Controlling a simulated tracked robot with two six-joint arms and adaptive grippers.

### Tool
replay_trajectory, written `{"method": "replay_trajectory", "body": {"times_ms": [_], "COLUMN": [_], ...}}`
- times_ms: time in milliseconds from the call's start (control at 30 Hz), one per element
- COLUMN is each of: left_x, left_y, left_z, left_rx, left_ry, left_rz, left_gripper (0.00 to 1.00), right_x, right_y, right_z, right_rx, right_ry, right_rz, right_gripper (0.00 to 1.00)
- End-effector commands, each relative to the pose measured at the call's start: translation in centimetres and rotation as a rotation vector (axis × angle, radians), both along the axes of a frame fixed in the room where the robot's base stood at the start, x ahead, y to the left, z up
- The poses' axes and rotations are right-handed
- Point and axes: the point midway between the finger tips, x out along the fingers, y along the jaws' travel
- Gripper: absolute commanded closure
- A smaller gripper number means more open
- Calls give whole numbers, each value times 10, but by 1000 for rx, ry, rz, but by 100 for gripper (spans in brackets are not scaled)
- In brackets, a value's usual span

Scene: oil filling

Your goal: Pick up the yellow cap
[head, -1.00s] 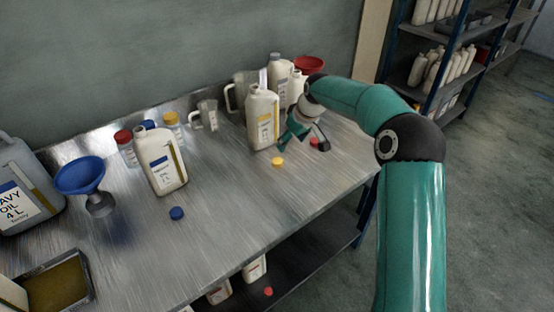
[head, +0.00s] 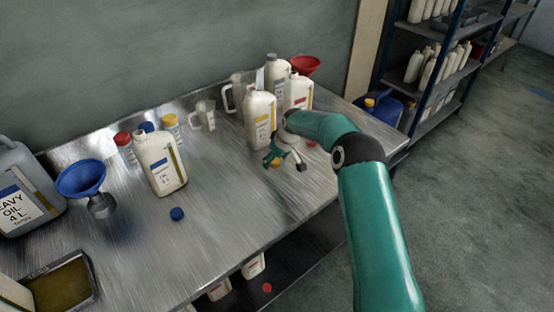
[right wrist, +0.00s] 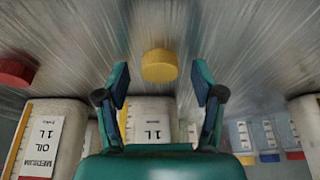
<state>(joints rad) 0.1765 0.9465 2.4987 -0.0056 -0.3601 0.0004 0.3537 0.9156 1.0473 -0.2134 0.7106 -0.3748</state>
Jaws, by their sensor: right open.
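The yellow cap (head: 276,161) lies on the metal table in front of a white jug with a yellow label (head: 258,122). My right gripper (head: 284,163) is low over the table, right at the cap, and partly hides it in the head view. In the right wrist view the yellow cap (right wrist: 159,66) shows between the two spread fingertips (right wrist: 160,82), a little beyond them. The gripper is open and empty. I cannot tell whether a finger touches the cap. My left gripper is not in view.
A red cap (head: 311,144) lies close by to the right; it also shows in the right wrist view (right wrist: 17,72). A red-labelled jug (head: 298,93) stands behind. A blue cap (head: 177,214) and another jug (head: 160,165) are to the left. The table's front middle is clear.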

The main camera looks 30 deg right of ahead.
Motion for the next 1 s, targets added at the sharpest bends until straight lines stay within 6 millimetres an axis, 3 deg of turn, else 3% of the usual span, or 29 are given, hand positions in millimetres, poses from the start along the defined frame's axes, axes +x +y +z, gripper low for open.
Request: {"method": "replay_trajectory", "body": {"times_ms": [200, 433, 467, 1000], "left_x": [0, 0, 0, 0], "left_y": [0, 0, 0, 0], "left_z": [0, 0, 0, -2], "left_rx": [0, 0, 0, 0], "left_ry": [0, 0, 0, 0], "left_rz": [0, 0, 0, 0], "left_gripper": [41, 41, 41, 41], "right_x": [1, 0, 0, 1], "right_y": [0, 0, 0, -1], "right_z": [-1, -1, -1, 7], "right_rx": [-1, 0, 0, -1], "right_ry": [-1, -1, -1, -3], "right_rz": [0, 0, 0, -2], "right_gripper": [32, 69, 71, 71]}}
